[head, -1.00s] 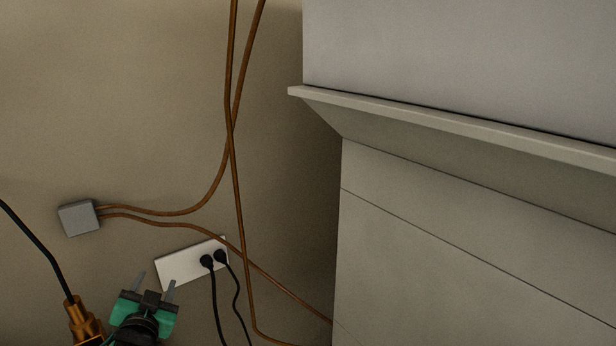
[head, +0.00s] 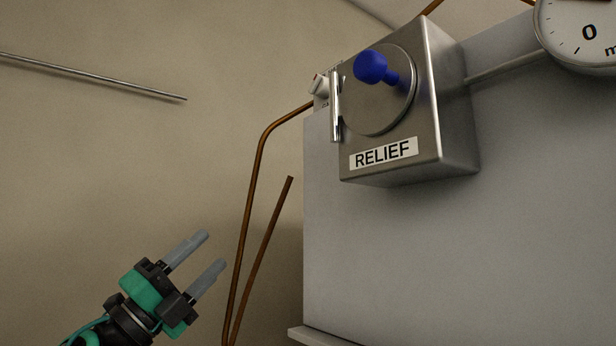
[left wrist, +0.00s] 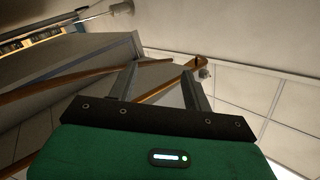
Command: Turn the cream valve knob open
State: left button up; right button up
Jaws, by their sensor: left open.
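I cannot make out a cream valve knob for certain in either view. A small whitish part (head: 320,86) shows at the left edge of a metal box labelled RELIEF (head: 440,130), mostly hidden by it. The box carries a round plate with a blue ball-ended handle (head: 371,67). My left gripper (head: 212,251) is at the lower left of the head view, open and empty, its fingers pointing up and right. It is well below and left of the box. Its two parted fingers also show in the left wrist view (left wrist: 160,82). My right gripper is not in view.
Copper pipes (head: 257,180) run up the wall between my left gripper and the grey cabinet (head: 400,260). A gauge (head: 585,30) is at the upper right. A thin metal rod (head: 100,80) is at the upper left. The wall at left is otherwise bare.

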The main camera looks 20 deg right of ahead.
pick_arm(q)
jog(key=s+d+r+m+g+y, duration=0.1)
jog(key=s+d+r+m+g, duration=0.1)
jog(key=s+r+m+g, duration=0.35)
jog(key=s+d+r+m+g+y, duration=0.2)
jog(key=s+r+m+g, duration=0.1)
jog(key=r+m, duration=0.5)
jog(key=t+y, duration=0.4)
send_near(313, 84)
jog(key=shift+m, duration=0.35)
jog(key=p+x, duration=0.3)
jog(key=x, duration=0.1)
jog(key=p+x, duration=0.3)
jog(key=shift+w+d+r+p, duration=0.15)
jog(key=shift+d+r+p, duration=0.1)
jog(key=shift+d+p, duration=0.1)
jog(key=shift+w+d+f, duration=0.2)
jog(key=shift+w+d, duration=0.1)
jog(key=shift+d, duration=0.4)
jog(key=c, duration=1)
